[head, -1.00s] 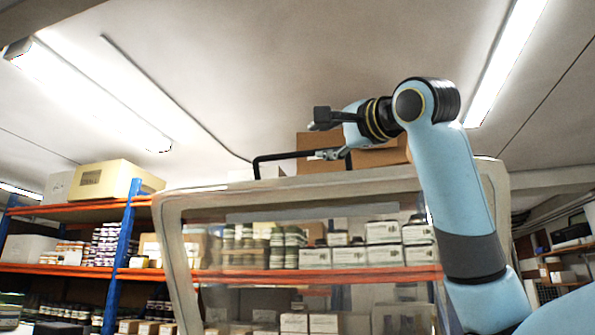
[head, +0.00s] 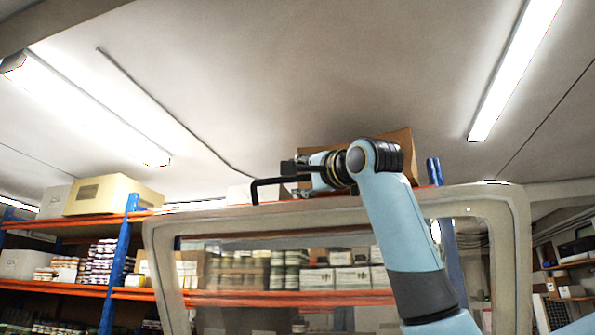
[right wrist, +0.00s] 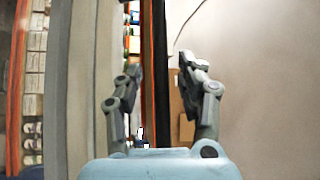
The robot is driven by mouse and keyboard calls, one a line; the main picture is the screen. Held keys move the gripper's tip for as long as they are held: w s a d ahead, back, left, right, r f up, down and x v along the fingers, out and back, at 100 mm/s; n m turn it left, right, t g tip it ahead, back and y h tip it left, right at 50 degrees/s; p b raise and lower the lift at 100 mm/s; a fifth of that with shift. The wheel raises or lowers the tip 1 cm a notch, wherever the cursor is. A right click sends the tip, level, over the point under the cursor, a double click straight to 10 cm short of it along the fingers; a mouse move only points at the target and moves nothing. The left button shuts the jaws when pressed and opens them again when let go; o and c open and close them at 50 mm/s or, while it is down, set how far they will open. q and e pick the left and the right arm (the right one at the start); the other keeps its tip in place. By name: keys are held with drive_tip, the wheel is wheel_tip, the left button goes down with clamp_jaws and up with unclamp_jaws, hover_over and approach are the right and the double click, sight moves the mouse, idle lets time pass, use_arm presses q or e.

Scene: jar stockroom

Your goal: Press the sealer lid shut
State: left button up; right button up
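The sealer lid (head: 465,203) stands raised in front of me, a large grey-beige frame around a clear window. It fills the lower middle of the head view. A black bar handle (head: 270,182) rises from its top edge. My right gripper (head: 302,178) is at the right part of the handle, its fingers apart above and below it. In the right wrist view the open fingers (right wrist: 162,72) stand on either side of the dark handle bar (right wrist: 154,60); I cannot tell whether they touch it. The lid frame (right wrist: 88,80) runs along the left there. My left gripper is out of view.
Shelving with orange beams (head: 62,287) and blue posts (head: 120,262) holds jars and boxes behind the lid. A cream box (head: 112,195) sits on the top shelf. Ceiling lamps (head: 515,65) hang above. The space above the handle looks clear.

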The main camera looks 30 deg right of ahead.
drive_tip(key=shift+w, duration=0.45)
drive_tip(key=shift+c, duration=0.5)
clamp_jaws()
